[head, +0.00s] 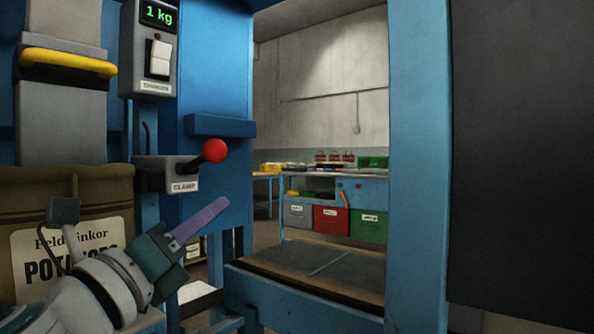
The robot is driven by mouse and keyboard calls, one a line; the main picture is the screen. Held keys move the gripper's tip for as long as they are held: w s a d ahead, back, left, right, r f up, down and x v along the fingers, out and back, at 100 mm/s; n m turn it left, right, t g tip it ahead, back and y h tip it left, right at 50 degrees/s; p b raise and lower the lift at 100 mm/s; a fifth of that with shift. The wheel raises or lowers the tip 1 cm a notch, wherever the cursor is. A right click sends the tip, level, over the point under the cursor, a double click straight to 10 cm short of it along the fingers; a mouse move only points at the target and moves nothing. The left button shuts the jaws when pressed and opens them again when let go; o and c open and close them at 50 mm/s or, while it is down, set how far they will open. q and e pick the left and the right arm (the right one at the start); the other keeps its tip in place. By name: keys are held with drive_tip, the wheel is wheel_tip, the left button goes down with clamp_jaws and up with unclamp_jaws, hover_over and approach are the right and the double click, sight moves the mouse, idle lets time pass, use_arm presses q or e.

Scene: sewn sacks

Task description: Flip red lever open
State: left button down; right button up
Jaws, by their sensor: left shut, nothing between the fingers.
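The red lever is a red ball knob (214,150) on a short dark stem. It comes out of the right side of a grey box labelled CLAMP (165,174), left of the picture's middle. My left gripper (222,204) comes in from the lower left, with its purple fingers shut and empty. The fingertips are below the knob and apart from it, pointing up and to the right. My right gripper is not in view.
A brown potato sack (75,185) hangs at the left, partly behind my left arm. Above it are a yellow handle (68,63) and a 1 kg display box (150,48). A blue post (418,160) stands right of the opening. A workbench (365,190) with coloured bins is far back.

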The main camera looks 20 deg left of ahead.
sight(201, 157)
use_arm(q)
drive_tip(key=w+a+r+p, duration=0.2)
drive_tip(key=w+r, duration=0.2)
drive_tip(key=shift+r, duration=0.3)
drive_tip(key=shift+p, duration=0.3)
